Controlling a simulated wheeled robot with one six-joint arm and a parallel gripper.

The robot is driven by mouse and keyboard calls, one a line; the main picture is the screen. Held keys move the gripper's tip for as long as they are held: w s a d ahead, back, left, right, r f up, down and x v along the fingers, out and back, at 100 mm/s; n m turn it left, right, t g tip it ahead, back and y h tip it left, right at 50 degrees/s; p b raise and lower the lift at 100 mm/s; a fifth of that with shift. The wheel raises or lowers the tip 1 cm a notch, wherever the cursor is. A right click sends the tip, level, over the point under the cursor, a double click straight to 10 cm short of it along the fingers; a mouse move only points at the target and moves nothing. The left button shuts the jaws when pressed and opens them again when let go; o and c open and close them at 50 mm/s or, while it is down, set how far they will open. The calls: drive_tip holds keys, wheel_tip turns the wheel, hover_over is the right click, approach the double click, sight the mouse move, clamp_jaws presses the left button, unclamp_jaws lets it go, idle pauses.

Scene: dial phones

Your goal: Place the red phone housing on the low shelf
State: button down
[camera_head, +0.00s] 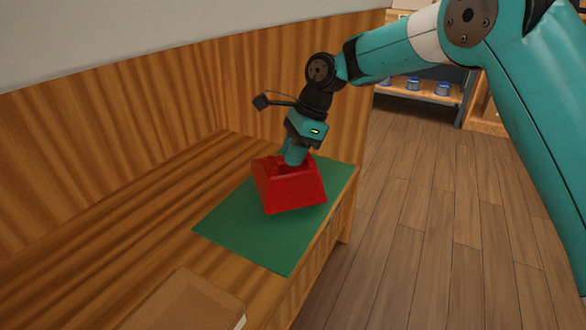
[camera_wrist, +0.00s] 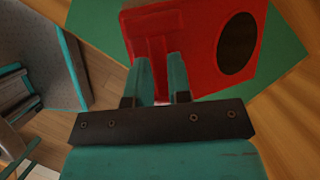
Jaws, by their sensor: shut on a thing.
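The red phone housing (camera_head: 290,190) is a wedge-shaped block with a dark round opening on one face, seen in the wrist view (camera_wrist: 210,45). It is at the green mat (camera_head: 240,230) on a wooden bench. My gripper (camera_head: 293,160) comes down from above and is shut on the top part of the housing. In the wrist view its two fingers (camera_wrist: 160,80) lie on either side of a narrow red part. The housing looks slightly tilted, and I cannot tell whether its underside touches the mat. The low shelf is perhaps the wooden one (camera_head: 425,90) at the back.
A brown book or box (camera_head: 190,305) lies on the bench (camera_head: 100,235) at the front. A wooden panel (camera_head: 190,95) rises behind the bench. Blue pots (camera_head: 442,88) stand on the back shelf. The wooden floor (camera_head: 430,200) to the right is clear.

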wheel_tip(320, 180, down, 3)
drive_tip(key=shift+b, duration=1.1)
drive_tip(key=shift+r, duration=0.15)
drive_tip(key=c, duration=1.1)
unclamp_jaws()
drive_tip(key=shift+o, duration=0.2)
